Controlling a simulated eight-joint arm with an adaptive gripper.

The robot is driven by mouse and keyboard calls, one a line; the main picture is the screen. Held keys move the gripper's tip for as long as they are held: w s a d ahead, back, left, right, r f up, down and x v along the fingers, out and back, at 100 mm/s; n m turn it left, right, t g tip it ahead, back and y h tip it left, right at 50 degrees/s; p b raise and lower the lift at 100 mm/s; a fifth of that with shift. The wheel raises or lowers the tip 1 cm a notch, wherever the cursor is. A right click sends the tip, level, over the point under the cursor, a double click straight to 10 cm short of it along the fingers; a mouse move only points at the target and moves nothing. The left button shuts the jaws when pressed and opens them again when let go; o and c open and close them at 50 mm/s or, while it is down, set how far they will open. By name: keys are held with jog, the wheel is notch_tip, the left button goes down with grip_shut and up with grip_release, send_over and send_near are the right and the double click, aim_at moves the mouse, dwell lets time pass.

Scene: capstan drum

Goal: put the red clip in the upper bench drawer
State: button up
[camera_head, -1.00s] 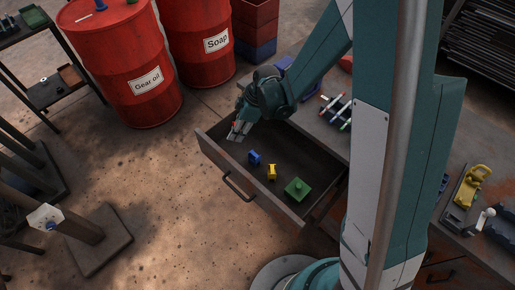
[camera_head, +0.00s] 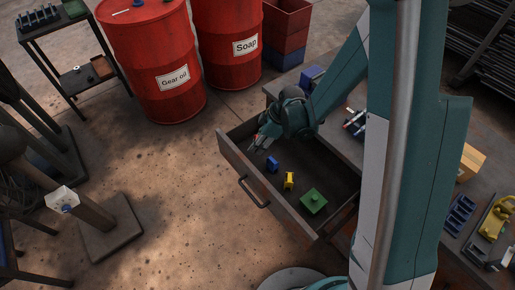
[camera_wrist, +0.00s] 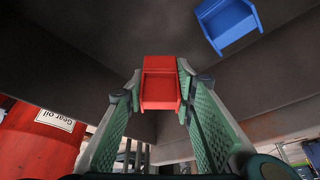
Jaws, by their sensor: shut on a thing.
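The red clip (camera_wrist: 160,84) is between the fingertips of my gripper (camera_wrist: 158,98) in the wrist view. My gripper is shut on it. In the head view my gripper (camera_head: 260,142) is inside the outline of the open bench drawer (camera_head: 247,180), near its far left corner. The clip is barely visible there, and I cannot tell whether it touches the drawer floor. A blue clip (camera_head: 271,164) lies in the drawer close to my gripper; it also shows in the wrist view (camera_wrist: 228,22), apart from the red clip.
The drawer also holds a yellow piece (camera_head: 289,180) and a green block (camera_head: 313,201). The bench top (camera_head: 342,140) lies behind the drawer. Red drums labelled Gear oil (camera_head: 160,75) and Soap (camera_head: 230,45) stand at the back left.

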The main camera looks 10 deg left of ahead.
jog(key=shift+f+b, duration=0.4)
jog(key=shift+f, duration=1.25)
jog(key=shift+f, duration=0.2)
jog(key=o, duration=0.8)
jog(key=shift+r, duration=0.25)
jog(key=shift+p+v, duration=1.45)
jog(key=shift+v, duration=4.5)
